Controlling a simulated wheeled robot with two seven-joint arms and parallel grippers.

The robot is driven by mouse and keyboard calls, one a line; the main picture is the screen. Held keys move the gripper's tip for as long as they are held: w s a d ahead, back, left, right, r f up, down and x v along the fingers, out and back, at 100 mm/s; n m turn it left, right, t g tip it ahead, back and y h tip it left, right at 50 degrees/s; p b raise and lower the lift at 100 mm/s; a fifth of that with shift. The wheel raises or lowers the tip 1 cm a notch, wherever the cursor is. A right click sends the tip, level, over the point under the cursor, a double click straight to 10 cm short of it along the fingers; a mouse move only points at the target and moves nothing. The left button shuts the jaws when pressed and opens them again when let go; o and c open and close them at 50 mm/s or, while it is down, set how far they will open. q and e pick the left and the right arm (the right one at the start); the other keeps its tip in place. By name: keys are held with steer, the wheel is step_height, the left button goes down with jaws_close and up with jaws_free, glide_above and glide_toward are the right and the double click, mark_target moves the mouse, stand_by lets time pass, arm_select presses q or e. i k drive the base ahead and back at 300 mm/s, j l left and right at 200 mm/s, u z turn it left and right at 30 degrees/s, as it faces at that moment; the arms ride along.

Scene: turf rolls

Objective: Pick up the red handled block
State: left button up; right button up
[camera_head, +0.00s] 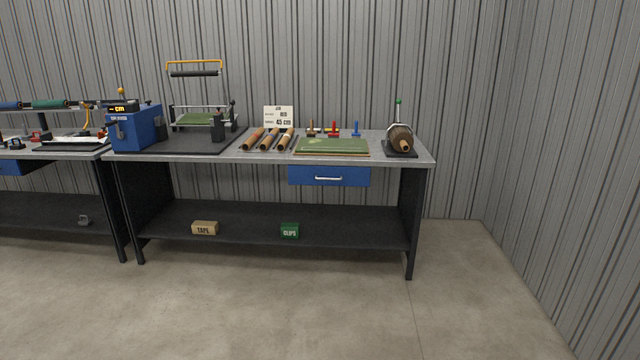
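The red handled block (333,131) stands upright on the grey-topped workbench (400,168), near its back edge. It has a wide low base and a thin handle on top. It stands between a brown handled block (311,130) on its left and a blue handled block (356,130) on its right. Neither of my grippers shows in the head view.
Several brown rolls (269,139) lie left of the turf. A dark roll on a stand (400,140) is at the right end. A blue machine (137,129) fills the left end. A blue drawer (328,175) is under the top. The floor (300,310) in front is clear.

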mark_target(333, 135)
steer(key=i, duration=1.45)
steer(key=i+z, duration=0.1)
steer(key=i, duration=0.35)
steer(key=i+j+z, duration=0.15)
steer(key=i, duration=0.35)
steer(key=i+j+z, duration=0.1)
steer(key=i, duration=0.35)
steer(key=i+j+z, duration=0.3)
steer(key=i, duration=0.2)
steer(key=i+l, duration=0.05)
